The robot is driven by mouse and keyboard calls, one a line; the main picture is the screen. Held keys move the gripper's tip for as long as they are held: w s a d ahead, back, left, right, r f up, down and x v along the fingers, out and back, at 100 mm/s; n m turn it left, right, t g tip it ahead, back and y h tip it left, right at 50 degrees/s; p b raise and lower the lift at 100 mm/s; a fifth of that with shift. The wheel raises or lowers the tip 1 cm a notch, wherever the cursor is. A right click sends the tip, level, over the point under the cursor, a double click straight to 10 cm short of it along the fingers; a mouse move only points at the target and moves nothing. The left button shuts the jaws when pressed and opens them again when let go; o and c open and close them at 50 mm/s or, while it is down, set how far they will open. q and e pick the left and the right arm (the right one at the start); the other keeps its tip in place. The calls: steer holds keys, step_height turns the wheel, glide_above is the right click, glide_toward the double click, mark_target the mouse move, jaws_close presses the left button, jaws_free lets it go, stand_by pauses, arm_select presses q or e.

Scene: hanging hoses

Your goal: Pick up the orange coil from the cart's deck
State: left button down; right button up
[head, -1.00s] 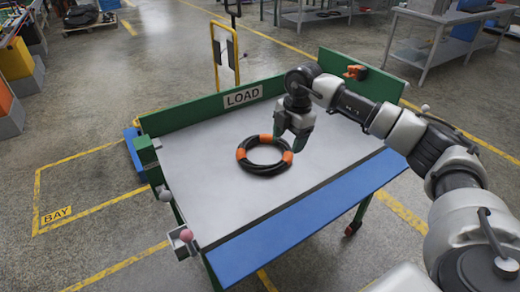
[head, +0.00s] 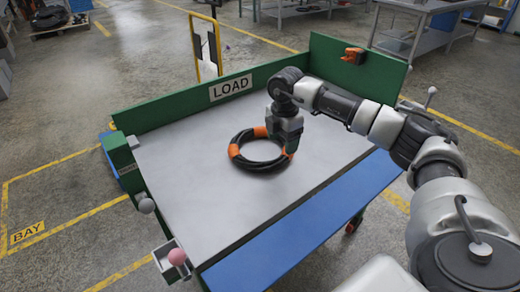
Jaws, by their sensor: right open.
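The orange coil (head: 235,152) is a black hose ring with orange bands, lying flat on the grey deck of the cart (head: 200,200) below the LOAD sign. My right gripper (head: 288,150) comes down from above at the ring's right side, its fingers at or just above the hose there. It is open; part of the fingers and the hose between them is hard to make out. I cannot tell whether the fingers touch the hose. My left gripper is not in the head view.
Green walls (head: 185,101) with a LOAD sign (head: 231,87) edge the deck at the back. An orange clamp-like item (head: 353,56) sits on the right green wall. A blue strip (head: 300,235) runs along the front edge. A small box with a pink ball (head: 177,257) is at the front left corner.

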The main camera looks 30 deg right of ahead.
mark_target(278, 159)
steer(key=shift+f, duration=0.9)
steer(key=shift+a+f, duration=0.2)
steer(key=shift+f, duration=0.7)
steer(key=shift+a+f, duration=0.2)
steer(key=shift+f, duration=0.7)
steer(key=shift+a+f, duration=0.2)
steer(key=shift+f, duration=0.7)
steer(key=c, duration=1.1)
steer(key=shift+w+r, duration=0.1)
jaws_close()
